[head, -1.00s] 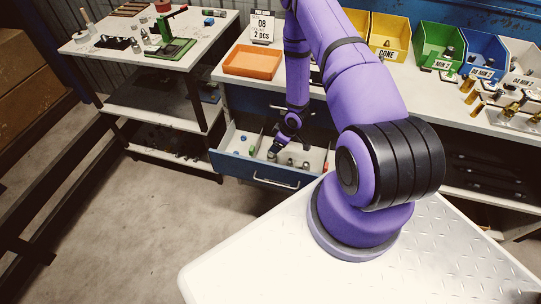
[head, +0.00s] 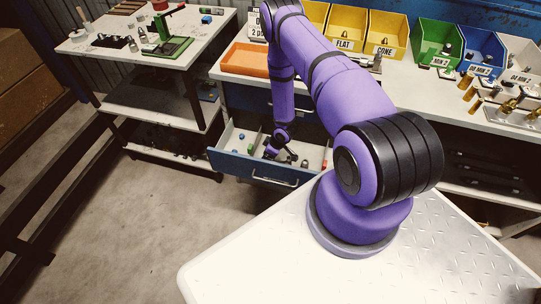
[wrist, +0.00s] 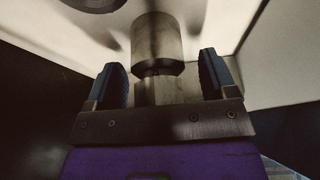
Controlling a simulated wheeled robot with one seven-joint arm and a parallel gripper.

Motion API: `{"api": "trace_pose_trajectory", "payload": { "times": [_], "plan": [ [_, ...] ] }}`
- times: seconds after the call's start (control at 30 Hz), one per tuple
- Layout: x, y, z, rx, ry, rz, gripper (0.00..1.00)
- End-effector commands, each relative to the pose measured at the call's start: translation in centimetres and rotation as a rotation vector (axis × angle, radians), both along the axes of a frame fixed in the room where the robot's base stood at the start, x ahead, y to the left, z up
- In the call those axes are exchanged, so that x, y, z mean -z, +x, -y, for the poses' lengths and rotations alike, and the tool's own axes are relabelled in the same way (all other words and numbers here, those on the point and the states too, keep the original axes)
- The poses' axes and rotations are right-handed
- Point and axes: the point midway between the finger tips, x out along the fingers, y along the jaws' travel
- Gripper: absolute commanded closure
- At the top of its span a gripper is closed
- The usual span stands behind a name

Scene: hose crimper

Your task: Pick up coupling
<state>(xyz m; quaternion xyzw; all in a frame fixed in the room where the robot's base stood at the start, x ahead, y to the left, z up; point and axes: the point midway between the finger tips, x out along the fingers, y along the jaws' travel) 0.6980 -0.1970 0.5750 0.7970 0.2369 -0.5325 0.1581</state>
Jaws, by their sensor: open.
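The coupling (wrist: 157,45), a grey metal cylinder with a narrower lower part, stands between the fingers of my gripper (wrist: 165,80) in the wrist view. The two dark fingers are open, one on each side, with a visible gap to the coupling on both sides. In the head view my gripper (head: 272,153) reaches down into the open blue drawer (head: 230,163). My arm and gripper hide most of the coupling there.
Small parts lie in the drawer's compartments, including a blue piece (head: 241,137). Dividers and walls stand close around my gripper. An orange tray (head: 245,60) and yellow, green and blue bins (head: 435,45) stand on the bench above.

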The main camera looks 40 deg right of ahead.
Motion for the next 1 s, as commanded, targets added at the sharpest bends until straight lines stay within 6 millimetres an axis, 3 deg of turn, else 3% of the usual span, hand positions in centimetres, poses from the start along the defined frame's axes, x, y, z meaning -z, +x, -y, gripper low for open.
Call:
{"api": "trace_pose_trajectory", "payload": {
  "times": [0.17,0.43,0.77,1.0],
  "plan": [
    [0.0,0.0,0.0,0.000,0.000,0.000,0.24],
    [-0.1,0.0,0.0,0.000,0.000,0.000,0.84],
    [-0.4,0.0,0.0,0.000,0.000,0.001,0.84],
    [-2.9,0.1,0.0,0.000,0.000,0.001,0.84]
  ]
}}
